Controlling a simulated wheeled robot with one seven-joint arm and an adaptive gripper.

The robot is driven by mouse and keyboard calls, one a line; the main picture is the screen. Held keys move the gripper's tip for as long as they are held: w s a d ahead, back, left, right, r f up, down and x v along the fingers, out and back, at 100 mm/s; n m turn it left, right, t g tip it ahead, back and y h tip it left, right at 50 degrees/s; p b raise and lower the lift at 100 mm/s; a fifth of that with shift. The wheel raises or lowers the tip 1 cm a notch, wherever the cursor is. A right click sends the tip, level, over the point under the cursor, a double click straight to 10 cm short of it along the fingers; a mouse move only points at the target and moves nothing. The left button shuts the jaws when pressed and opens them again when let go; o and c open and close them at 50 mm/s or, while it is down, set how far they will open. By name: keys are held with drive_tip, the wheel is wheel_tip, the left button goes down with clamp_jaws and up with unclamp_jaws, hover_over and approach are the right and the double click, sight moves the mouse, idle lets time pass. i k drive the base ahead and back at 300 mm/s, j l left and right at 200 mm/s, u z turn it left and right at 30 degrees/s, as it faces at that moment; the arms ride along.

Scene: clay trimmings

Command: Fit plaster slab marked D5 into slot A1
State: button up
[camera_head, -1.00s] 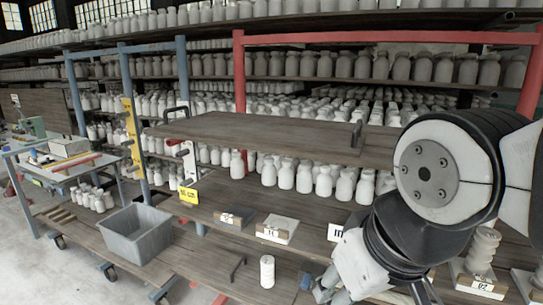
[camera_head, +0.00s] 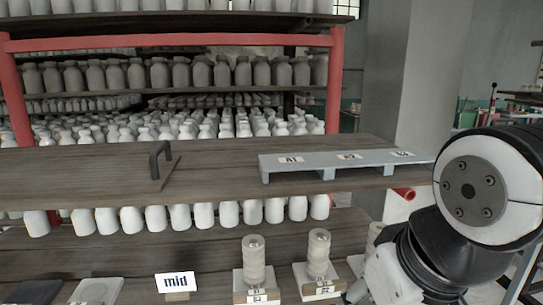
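A grey slotted rack (camera_head: 345,160) lies on the raised wooden shelf, right of centre. No slab shows in the rack. A dark slab (camera_head: 32,292) and a white slab (camera_head: 97,290) lie on the lower board at the bottom left, cut by the frame edge. I cannot read a D5 mark on either. My gripper (camera_head: 357,292) is low at the right, mostly hidden by my arm and the frame edge. Its opening cannot be made out.
A dark handle (camera_head: 160,160) rises from the raised shelf. White jars (camera_head: 131,220) line up beneath it.

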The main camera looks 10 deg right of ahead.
sight(383, 161)
drive_tip(key=z, duration=0.35)
drive_tip(key=u, duration=1.7)
drive_tip(key=i+l+u, duration=0.6)
drive_tip(key=l+u, duration=0.25)
drive_tip(key=j, duration=0.1)
